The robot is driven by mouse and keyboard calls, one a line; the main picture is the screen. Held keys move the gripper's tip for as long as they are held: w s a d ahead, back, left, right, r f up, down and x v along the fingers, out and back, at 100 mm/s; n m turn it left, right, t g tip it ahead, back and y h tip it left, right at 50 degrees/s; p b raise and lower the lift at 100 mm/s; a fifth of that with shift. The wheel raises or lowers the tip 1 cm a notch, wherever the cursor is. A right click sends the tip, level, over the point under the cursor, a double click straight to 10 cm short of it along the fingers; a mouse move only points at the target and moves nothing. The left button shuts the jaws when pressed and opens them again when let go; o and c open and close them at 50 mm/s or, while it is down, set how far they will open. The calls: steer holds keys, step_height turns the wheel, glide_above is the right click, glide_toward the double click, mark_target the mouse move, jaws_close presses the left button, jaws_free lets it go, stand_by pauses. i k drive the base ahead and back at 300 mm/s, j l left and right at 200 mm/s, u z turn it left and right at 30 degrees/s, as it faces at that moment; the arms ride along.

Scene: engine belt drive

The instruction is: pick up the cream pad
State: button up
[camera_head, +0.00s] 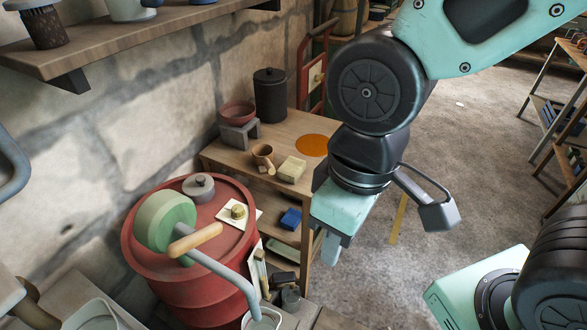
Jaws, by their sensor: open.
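A cream pad (292,169), a small thick block, lies on the wooden table (212,152) near its front edge. It stands to the right of a small brown cup (263,155) and is apart from my gripper. My gripper (326,244) points down at the right of the table, in front of and to the right of the pad. It is open with nothing seen in it; its fingers are partly hidden by its own body.
An orange disc (311,145), a dark canister (270,95) and a red bowl (237,113) on a grey stand share the table. A red barrel (185,279) stands left, with a green wheel and crank (165,221). A shelf (120,45) overhangs the upper left.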

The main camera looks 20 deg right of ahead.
mark_target(292, 169)
steer(key=l+u, duration=0.2)
steer(key=u, duration=1.3)
steer(key=l+u, duration=0.1)
steer(key=l, duration=1.4)
steer(key=i, duration=0.05)
